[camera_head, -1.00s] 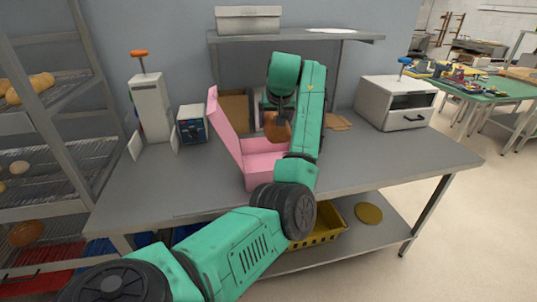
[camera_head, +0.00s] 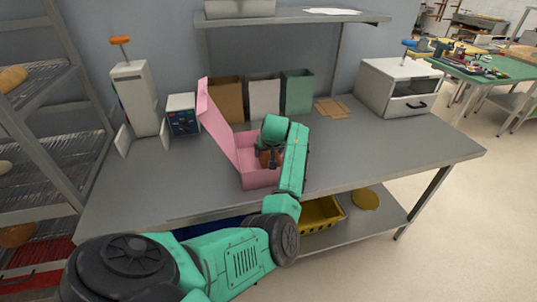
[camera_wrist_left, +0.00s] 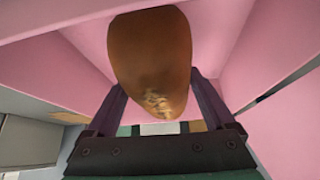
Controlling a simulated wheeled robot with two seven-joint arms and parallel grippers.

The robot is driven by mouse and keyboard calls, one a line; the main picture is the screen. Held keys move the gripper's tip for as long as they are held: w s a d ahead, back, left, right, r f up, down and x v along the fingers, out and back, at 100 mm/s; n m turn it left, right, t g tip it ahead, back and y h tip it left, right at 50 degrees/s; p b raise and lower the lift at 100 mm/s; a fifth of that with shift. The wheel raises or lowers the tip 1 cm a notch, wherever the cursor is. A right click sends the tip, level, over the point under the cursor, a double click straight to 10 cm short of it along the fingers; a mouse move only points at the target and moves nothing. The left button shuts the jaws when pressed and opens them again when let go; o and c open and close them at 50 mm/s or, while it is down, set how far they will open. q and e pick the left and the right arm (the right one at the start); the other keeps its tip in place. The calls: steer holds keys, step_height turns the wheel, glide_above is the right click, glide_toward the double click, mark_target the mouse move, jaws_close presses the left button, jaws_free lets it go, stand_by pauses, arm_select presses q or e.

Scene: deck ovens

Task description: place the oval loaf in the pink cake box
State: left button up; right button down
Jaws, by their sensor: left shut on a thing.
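The pink cake box (camera_head: 258,180) stands on the grey worktop with its lid raised on the left side. The brown oval loaf (camera_wrist_left: 150,62) is between the fingers of my left gripper (camera_wrist_left: 165,105), with pink box walls around it in the left wrist view. In the head view my left gripper (camera_head: 270,162) reaches down into the open box, and the loaf (camera_head: 265,158) shows only in part behind the arm. The gripper is shut on the loaf. I cannot tell whether the loaf touches the box floor. My right gripper is not in view.
Brown, white and green bags (camera_head: 264,97) stand behind the box. A small blue device (camera_head: 183,115) and a white machine (camera_head: 136,98) are at the left, a white oven (camera_head: 398,88) at the right.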

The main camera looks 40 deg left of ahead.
arm_select(q)
steer(key=shift+s+d+f, duration=0.1)
steer(key=shift+f, duration=0.8)
steer(key=o, duration=1.3)
steer(key=shift+r, duration=0.1)
steer(key=shift+d+r, duration=0.15)
steer(key=shift+r, duration=0.2)
steer(key=b+v, duration=0.1)
steer(key=v, duration=1)
steer(key=shift+s+r, duration=0.1)
